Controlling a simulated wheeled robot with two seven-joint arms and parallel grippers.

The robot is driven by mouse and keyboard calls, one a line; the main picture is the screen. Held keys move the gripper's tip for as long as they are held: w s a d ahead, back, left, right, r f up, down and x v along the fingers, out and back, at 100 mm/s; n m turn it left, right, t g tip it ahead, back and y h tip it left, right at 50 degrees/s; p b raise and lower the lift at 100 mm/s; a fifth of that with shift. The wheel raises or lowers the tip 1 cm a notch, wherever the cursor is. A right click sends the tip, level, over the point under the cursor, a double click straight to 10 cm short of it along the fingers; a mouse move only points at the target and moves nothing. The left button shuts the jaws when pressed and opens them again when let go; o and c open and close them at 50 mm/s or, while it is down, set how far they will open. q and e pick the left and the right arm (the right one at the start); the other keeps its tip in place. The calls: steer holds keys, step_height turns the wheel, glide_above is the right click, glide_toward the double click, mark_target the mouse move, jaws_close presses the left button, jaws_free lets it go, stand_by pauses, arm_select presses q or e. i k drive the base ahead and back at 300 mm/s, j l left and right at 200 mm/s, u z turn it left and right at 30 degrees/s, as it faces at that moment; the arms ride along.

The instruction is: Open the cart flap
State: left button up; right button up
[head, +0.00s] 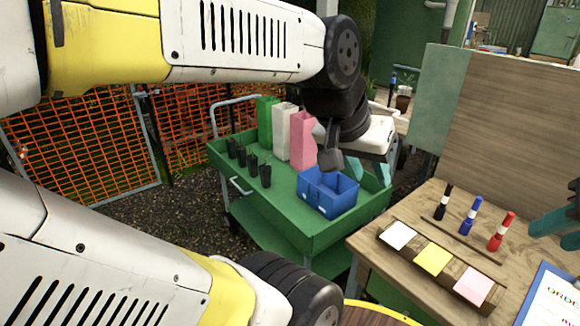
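The green cart (285,222) stands in the middle of the head view. Its long left side panel is upright and carries a small pale handle (240,187); I take this panel as the flap, but cannot be sure. My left gripper (371,172) hangs over the cart's far right part, behind the blue bin, away from that handle. Its teal fingers look apart, with nothing visible between them. My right gripper (556,225) is at the right edge above the wooden table; it is cut off, so its opening does not show.
On the cart are a blue divided bin (328,190), green (266,121), white (283,132) and pink (303,140) upright boxes, and several black pots (252,164). The wooden table (400,270) stands close to the cart's right. Orange fencing (80,145) lies left.

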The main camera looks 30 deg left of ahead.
mark_target(303, 238)
steer(key=j+z, duration=0.15)
steer(key=j, duration=0.6)
steer(key=j+z, duration=0.15)
steer(key=j, duration=0.65)
steer(key=j+z, duration=0.2)
steer(key=j, duration=0.55)
steer(key=k+j+z, duration=0.15)
steer(key=j, duration=2.8)
steer(key=i, duration=0.05)
